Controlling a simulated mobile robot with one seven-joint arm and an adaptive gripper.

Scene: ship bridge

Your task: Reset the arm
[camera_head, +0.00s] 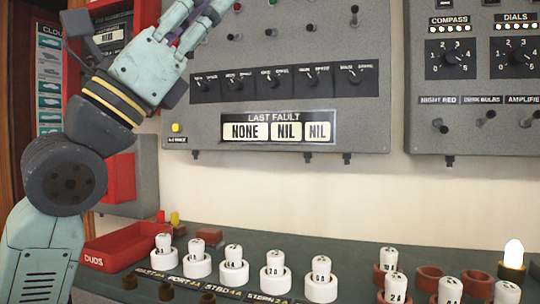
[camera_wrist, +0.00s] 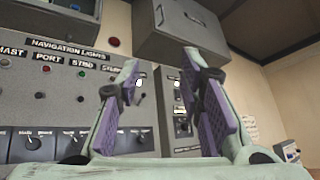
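My arm rises at the left of the head view, bent upward. My gripper (camera_head: 212,12) is at the top of that view, in front of the grey panel (camera_head: 290,105) and above its knob row; its tips are cut off or close to the top edge. In the wrist view my gripper (camera_wrist: 162,75) shows two fingers with purple pads standing well apart. Nothing is between them. The wrist view looks up at a panel labelled navigation lights (camera_wrist: 70,50) and a grey cabinet (camera_wrist: 182,32).
A shelf below holds several white numbered cylinders (camera_head: 234,262) in sockets. A red tray labelled duds (camera_head: 118,246) stands at the left, near my arm. A second panel (camera_head: 475,90) is at the right, and a glowing white bulb (camera_head: 514,252) is at the far right.

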